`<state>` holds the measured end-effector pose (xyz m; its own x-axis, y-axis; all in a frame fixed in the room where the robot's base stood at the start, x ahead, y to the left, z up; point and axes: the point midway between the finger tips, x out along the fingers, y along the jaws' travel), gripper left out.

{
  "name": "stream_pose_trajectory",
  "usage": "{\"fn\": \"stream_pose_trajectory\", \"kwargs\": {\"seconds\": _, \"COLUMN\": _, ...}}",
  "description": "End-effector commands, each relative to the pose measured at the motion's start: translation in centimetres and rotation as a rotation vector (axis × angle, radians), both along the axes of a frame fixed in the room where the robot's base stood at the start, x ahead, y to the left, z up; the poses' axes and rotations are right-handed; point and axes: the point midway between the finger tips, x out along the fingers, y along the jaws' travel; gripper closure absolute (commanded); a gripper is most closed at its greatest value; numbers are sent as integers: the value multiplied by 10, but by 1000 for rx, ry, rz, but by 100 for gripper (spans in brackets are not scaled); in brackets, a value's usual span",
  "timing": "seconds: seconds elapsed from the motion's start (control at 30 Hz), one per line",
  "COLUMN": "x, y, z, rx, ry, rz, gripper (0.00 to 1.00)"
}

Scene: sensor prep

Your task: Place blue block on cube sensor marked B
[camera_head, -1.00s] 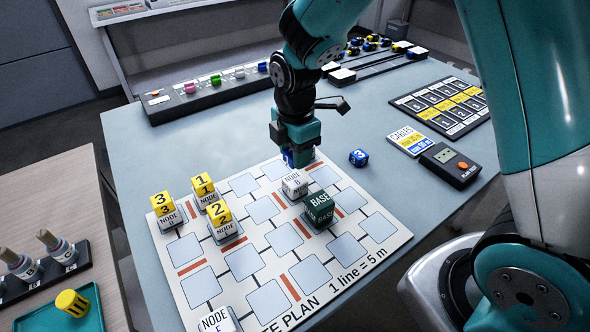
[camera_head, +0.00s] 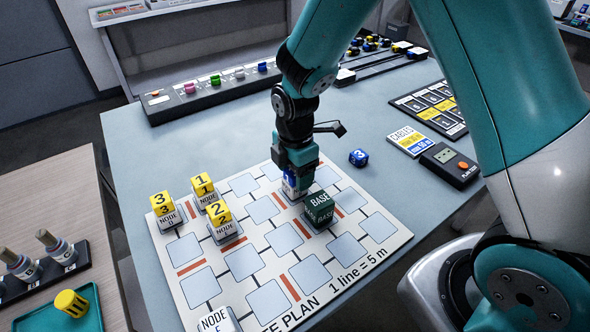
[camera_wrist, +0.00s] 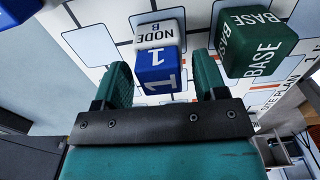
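The blue block marked 1 (camera_wrist: 158,71) sits on the white cube marked NODE B (camera_wrist: 156,34) in the wrist view. The two touch and look roughly aligned. My gripper (camera_wrist: 162,75) is open around the blue block, with a small gap visible on each side. In the head view my gripper (camera_head: 297,160) is right above the cube, with the blue block (camera_head: 290,181) partly showing under it. The NODE B cube is mostly hidden there.
The green BASE cube (camera_head: 318,206) stands close to the right. Yellow blocks 3 (camera_head: 162,203), 1 (camera_head: 203,185) and 2 (camera_head: 219,214) stand on node cubes at left. Another blue block marked 3 (camera_head: 359,157) lies on the table beyond the plan board (camera_head: 345,280).

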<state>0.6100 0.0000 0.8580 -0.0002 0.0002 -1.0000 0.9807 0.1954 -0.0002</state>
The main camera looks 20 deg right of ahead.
Motion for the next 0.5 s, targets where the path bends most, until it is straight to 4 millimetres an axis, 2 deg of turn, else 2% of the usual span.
{"fn": "stream_pose_trajectory", "kwargs": {"seconds": 0.3, "x": 0, "y": 0, "z": 7, "rx": 0, "ry": -2, "rz": 0, "gripper": 35}}
{"fn": "stream_pose_trajectory", "kwargs": {"seconds": 0.37, "x": 1, "y": 0, "z": 15, "rx": 1, "ry": -3, "rz": 0, "gripper": 35}}
{"fn": "stream_pose_trajectory", "kwargs": {"seconds": 0.5, "x": 1, "y": 0, "z": 43, "rx": 1, "ry": -6, "rz": 0, "gripper": 35}}
